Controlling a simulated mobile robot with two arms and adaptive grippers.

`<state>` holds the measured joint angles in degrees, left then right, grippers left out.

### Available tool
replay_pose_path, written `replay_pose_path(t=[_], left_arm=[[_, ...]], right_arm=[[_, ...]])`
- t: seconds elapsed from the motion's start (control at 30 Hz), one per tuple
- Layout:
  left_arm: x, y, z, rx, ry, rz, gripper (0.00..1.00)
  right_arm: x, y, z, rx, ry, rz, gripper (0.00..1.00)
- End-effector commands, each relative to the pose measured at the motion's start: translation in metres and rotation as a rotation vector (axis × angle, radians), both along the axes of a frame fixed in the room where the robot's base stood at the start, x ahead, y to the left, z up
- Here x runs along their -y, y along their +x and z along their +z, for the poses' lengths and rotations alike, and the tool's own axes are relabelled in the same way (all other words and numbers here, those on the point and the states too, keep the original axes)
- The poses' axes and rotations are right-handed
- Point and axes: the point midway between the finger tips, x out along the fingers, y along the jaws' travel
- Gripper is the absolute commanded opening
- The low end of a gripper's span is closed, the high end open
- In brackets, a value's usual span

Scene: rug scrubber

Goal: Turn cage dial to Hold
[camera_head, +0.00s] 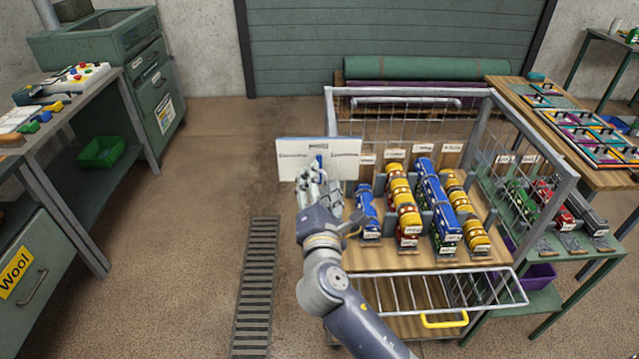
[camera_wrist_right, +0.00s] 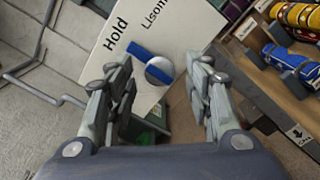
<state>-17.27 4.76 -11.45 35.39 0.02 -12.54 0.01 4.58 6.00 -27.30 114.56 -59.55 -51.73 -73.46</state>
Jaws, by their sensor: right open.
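The dial is a round silver knob with a blue pointer bar (camera_wrist_right: 158,68), on a white panel (camera_head: 292,165) at the cage's front left corner. In the right wrist view the pointer aims toward the word "Hold" on the panel (camera_wrist_right: 185,30). In the head view the blue pointer (camera_head: 319,159) stands roughly upright below the top label. My right gripper (camera_head: 313,172) is open in front of the panel. In the right wrist view its fingers (camera_wrist_right: 161,78) are apart on either side of the knob, with visible gaps. My left gripper is not in view.
The wire cage (camera_head: 404,91) holds rows of blue, yellow and red rolls with tags. Its lowered front grille has a yellow handle (camera_head: 444,321). Side tables with tools stand left and right. A floor grate (camera_head: 257,285) and open floor lie left of the cage.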

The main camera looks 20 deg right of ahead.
Motion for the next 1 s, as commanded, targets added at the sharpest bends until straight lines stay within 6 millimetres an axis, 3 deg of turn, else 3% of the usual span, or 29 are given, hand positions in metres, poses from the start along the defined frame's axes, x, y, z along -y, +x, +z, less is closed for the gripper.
replay_pose_path(t=[0.53, 0.7, 1.0], left_arm=[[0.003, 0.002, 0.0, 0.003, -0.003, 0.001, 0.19], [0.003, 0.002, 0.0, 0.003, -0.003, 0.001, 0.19], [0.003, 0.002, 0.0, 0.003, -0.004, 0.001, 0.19]], right_arm=[[-0.028, -0.097, -0.002, -0.004, 0.001, 0.0, 0.47], [-0.032, -0.11, 0.0, -0.001, 0.002, 0.0, 0.47], [-0.032, -0.112, 0.0, 0.001, 0.002, 0.0, 0.47]])
